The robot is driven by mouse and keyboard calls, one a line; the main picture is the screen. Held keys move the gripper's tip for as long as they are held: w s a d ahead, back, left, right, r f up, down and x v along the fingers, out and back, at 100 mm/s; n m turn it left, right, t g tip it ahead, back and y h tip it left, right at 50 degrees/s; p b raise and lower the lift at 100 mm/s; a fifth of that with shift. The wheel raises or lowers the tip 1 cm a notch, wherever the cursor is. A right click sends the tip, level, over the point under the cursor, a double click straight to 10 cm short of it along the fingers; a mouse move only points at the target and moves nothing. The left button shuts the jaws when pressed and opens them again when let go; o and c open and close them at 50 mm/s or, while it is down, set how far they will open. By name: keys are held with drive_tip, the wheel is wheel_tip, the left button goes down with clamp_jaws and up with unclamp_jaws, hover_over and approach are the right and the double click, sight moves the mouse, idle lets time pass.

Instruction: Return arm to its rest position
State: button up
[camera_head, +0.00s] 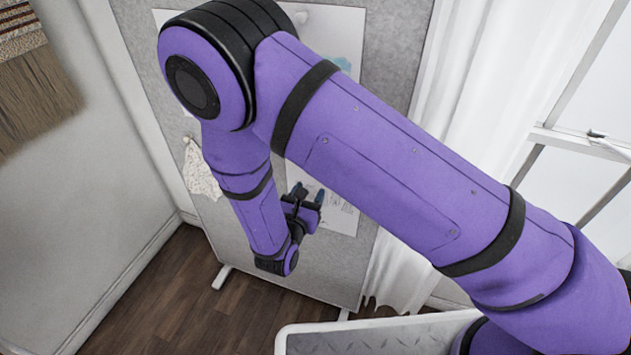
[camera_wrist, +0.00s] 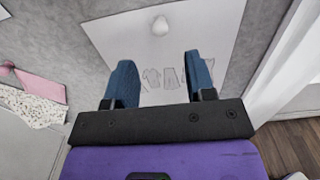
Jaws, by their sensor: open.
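My purple arm reaches across the head view from the lower right, bends at the upper left and hangs down in front of a grey pinboard (camera_head: 385,60). My gripper (camera_head: 308,192) shows small at the end of the arm, in front of the board. In the wrist view my gripper (camera_wrist: 160,85) has its two blue fingers spread apart, with nothing between them. Behind the fingers is a white sheet (camera_wrist: 195,40) with a drawing, held by a round white pin (camera_wrist: 160,25).
A patterned cloth scrap (camera_head: 200,172) hangs on the board. White curtains (camera_head: 480,80) and a window frame (camera_head: 575,140) are at the right. A pale metal-patterned surface (camera_head: 375,340) is at the bottom. Open wood floor (camera_head: 170,310) lies at the lower left.

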drive_tip(key=s+d+r+m+g+h, duration=0.2)
drive_tip(key=d+r+m+g, duration=0.5)
drive_tip(key=d+r+m, duration=0.35)
drive_tip(key=s+d+r+m+g+h, duration=0.1)
drive_tip(key=s+d+r+m+g, duration=0.2)
drive_tip(key=d+r+m+g, duration=0.7)
drive_tip(key=s+d+r+m+t+y, duration=0.3)
drive_tip(key=s+d+r+m+y, duration=0.1)
drive_tip(key=s+r, duration=0.4)
drive_tip(key=s+d+r+m+t+y, duration=0.3)
drive_tip(key=s+r+m+y, duration=0.3)
drive_tip(key=s+r, duration=0.3)
drive_tip(key=shift+s+d+r+m, duration=0.15)
drive_tip(key=shift+d+r+m, duration=0.2)
drive_tip(key=shift+d+r, duration=0.3)
